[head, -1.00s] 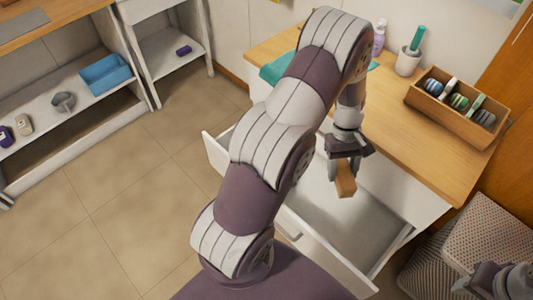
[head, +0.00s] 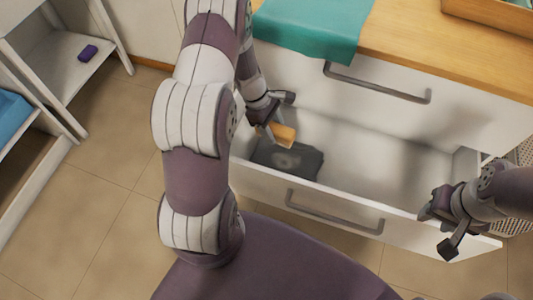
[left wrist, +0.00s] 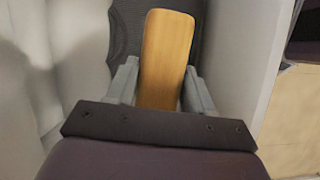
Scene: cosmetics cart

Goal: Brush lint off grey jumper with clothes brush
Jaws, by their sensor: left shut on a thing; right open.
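My left gripper (head: 270,118) is shut on the wooden clothes brush (head: 283,135) inside the open drawer. In the left wrist view the brush (left wrist: 166,55) stands between the two fingers, its wooden back towards the camera. The grey jumper (head: 286,160) lies folded at the left end of the drawer, with a lighter patch on it. The brush is over the jumper's far edge; I cannot tell if it touches. The jumper also shows dark behind the brush in the left wrist view (left wrist: 125,40). My right gripper (head: 440,228) is open and empty by the drawer's front right.
The open white drawer (head: 385,160) has bare floor right of the jumper. Its front carries a handle (head: 335,212). A closed drawer with a handle (head: 377,82) is above. A teal cloth (head: 315,28) hangs over the wooden top. A shelf with a purple item (head: 88,53) stands left.

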